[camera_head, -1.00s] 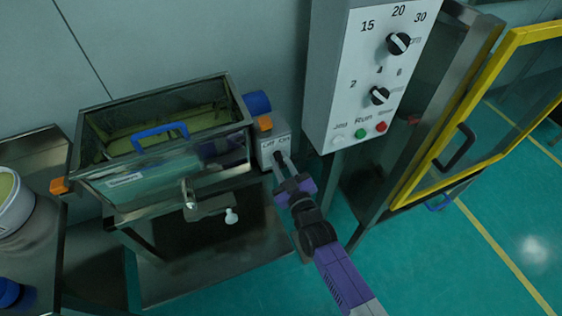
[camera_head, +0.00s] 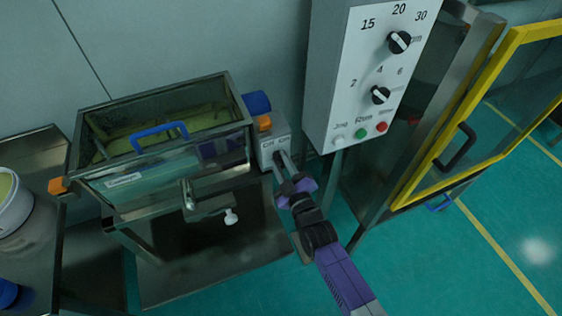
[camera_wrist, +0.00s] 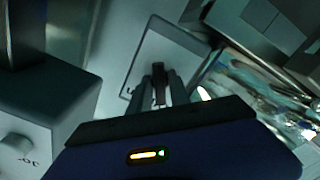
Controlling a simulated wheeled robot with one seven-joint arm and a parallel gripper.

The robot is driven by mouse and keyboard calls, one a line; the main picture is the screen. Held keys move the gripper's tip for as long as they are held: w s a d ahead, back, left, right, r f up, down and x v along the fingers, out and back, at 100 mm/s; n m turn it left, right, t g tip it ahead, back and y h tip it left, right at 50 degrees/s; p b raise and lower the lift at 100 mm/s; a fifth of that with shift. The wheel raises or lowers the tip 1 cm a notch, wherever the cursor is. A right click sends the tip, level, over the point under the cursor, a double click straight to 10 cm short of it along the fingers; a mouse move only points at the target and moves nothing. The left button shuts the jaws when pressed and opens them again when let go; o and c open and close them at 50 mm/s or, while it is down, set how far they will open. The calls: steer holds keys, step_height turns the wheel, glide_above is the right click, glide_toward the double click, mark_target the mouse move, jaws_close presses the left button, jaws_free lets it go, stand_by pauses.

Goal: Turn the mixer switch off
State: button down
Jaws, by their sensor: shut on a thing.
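The mixer is a metal trough with a clear lid and a blue handle (camera_head: 159,136), at the left of the head view. Its switch box (camera_head: 273,141), a small grey box with off and on lettering, is on the mixer's right side. My gripper (camera_head: 281,160) is at the front of this box. In the wrist view the box's pale face (camera_wrist: 150,50) lies ahead, and my gripper (camera_wrist: 161,82) is shut on a dark switch knob (camera_wrist: 159,77). The fingers cover part of the knob, so its exact setting is hard to read.
A grey control box (camera_head: 345,100) with two dials and several coloured buttons hangs just right of my arm. A yellow-framed door (camera_head: 470,115) stands open farther right. A white bucket (camera_head: 14,212) is at far left. The green floor at right is clear.

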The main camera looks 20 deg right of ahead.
steer(key=c, duration=1.2)
jaws_free()
steer(key=shift+s, duration=0.1)
steer(key=s+b, duration=0.1)
steer(key=s, duration=0.6)
steer(key=shift+s, duration=0.3)
steer(key=shift+f, duration=0.1)
steer(key=s+r+m+g, duration=0.1)
steer(key=s+r, duration=0.3)
steer(key=s, duration=0.8)
steer(key=s+r+m+g, duration=0.1)
steer(key=s+r+m, duration=0.3)
steer(key=s, duration=0.8)
steer(key=s+r+m+g, duration=0.1)
steer(key=s+r, duration=0.4)
steer(key=s, duration=0.7)
steer(key=shift+r+m, duration=0.15)
steer(key=shift+m, duration=0.75)
